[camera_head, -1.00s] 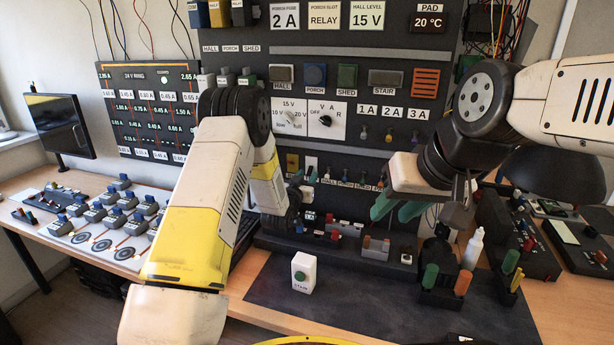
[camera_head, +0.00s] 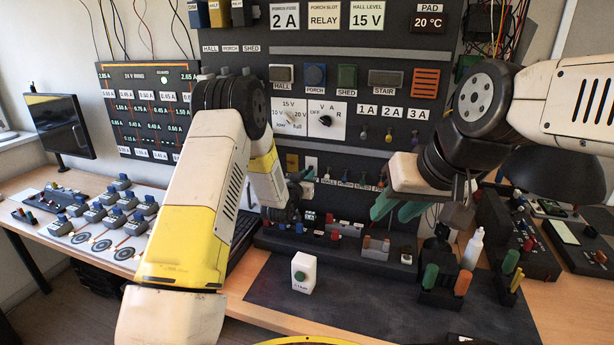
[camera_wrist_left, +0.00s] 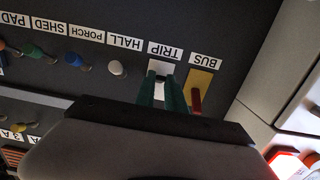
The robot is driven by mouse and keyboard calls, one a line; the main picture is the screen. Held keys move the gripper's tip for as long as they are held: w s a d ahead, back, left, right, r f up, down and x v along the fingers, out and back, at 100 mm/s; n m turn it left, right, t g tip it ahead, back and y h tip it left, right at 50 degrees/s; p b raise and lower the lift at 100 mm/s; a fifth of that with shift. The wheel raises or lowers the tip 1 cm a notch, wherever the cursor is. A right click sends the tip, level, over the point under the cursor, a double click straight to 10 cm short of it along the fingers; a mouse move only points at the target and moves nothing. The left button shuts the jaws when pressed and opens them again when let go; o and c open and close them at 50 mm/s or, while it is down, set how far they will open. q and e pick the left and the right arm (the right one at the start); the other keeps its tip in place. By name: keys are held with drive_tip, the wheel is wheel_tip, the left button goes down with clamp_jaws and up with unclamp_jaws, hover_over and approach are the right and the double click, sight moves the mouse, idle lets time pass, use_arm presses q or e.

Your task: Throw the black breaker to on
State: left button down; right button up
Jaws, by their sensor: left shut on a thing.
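My left gripper (camera_head: 300,176) is at the lower part of the wall panel, partly hidden by its own arm. In the left wrist view, its teal fingers (camera_wrist_left: 162,94) are closed at the white plate (camera_wrist_left: 160,68) under the TRIP label. The switch lever between them is hidden, so I cannot tell whether it is black. Beside it, a red lever (camera_wrist_left: 196,100) sits on the yellow plate (camera_wrist_left: 202,82) labelled BUS. My right gripper (camera_head: 398,208) hangs before the panel's right side, its teal fingers apart, seemingly empty.
Small coloured knobs (camera_wrist_left: 117,68) line the panel beside TRIP. A holder with coloured handles (camera_head: 440,293) and a white bottle (camera_head: 473,247) stand under my right gripper.

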sight(310, 169)
use_arm(q)
drive_tip(key=r+g+y, duration=0.1)
drive_tip(key=r+g, duration=0.1)
drive_tip(key=shift+g, duration=0.4)
drive_tip(key=g, duration=0.1)
drive_tip(key=r+g, duration=0.1)
drive_tip(key=shift+w+g+y, duration=0.1)
drive_tip(key=shift+g+y, duration=0.3)
drive_tip(key=shift+w+d+r+g+y, duration=0.1)
drive_tip(key=shift+w+r+g+y, duration=0.15)
drive_tip(key=shift+g, duration=0.6)
drive_tip(key=shift+w+d+r+g+y, duration=0.1)
drive_tip(key=shift+r+g+y, duration=0.25)
drive_tip(key=shift+g, duration=0.45)
drive_tip(key=shift+w+r+g+y, duration=0.2)
drive_tip(key=shift+r+g, duration=0.15)
drive_tip(key=shift+g, duration=0.5)
drive_tip(key=c, duration=1.4)
unclamp_jaws()
